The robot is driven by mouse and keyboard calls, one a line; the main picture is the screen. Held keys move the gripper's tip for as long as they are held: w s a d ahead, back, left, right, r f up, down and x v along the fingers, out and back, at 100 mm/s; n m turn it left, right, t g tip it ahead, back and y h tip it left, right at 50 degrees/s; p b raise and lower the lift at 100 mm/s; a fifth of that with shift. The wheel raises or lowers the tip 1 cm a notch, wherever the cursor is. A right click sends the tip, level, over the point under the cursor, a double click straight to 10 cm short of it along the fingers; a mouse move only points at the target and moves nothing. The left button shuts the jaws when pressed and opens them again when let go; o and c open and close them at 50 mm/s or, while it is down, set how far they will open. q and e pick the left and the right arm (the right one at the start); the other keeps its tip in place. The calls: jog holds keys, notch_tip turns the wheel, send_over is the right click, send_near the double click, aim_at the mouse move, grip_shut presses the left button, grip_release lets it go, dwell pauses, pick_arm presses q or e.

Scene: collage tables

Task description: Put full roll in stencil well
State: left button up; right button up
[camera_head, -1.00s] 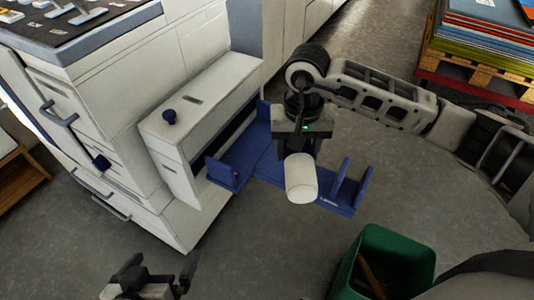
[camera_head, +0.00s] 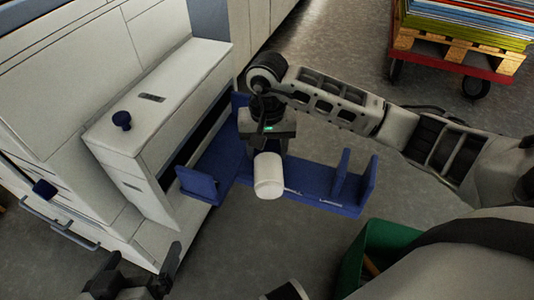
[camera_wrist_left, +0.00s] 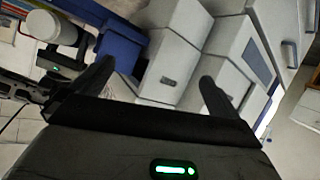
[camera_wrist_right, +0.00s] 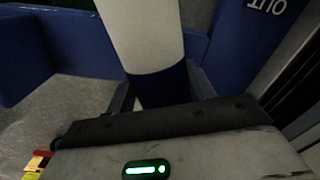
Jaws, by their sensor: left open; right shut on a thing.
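A white roll (camera_head: 268,178) with a dark blue end piece is held by my right gripper (camera_head: 267,142). It shows above the blue pull-out tray (camera_head: 312,188), apparently between the tray's left block and its right-hand upright walls. In the right wrist view the roll (camera_wrist_right: 143,35) stands out beyond the jaws, and the blue piece (camera_wrist_right: 160,85) is between the fingers. I cannot tell whether the roll touches the tray. My left gripper (camera_head: 138,276) is open and empty at the lower left, away from the tray. Which tray compartment is the stencil well is unclear; one blue wall reads "OUT" (camera_wrist_right: 266,6).
A green bin (camera_head: 355,262) is on the floor at the lower right. A red cart (camera_head: 455,58) with a pallet of stacked sheets is at the upper right. Grey floor is open between.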

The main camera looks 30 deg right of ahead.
jog(key=shift+f, duration=0.85)
jog(key=o, duration=1.1)
jog(key=shift+r, duration=0.1)
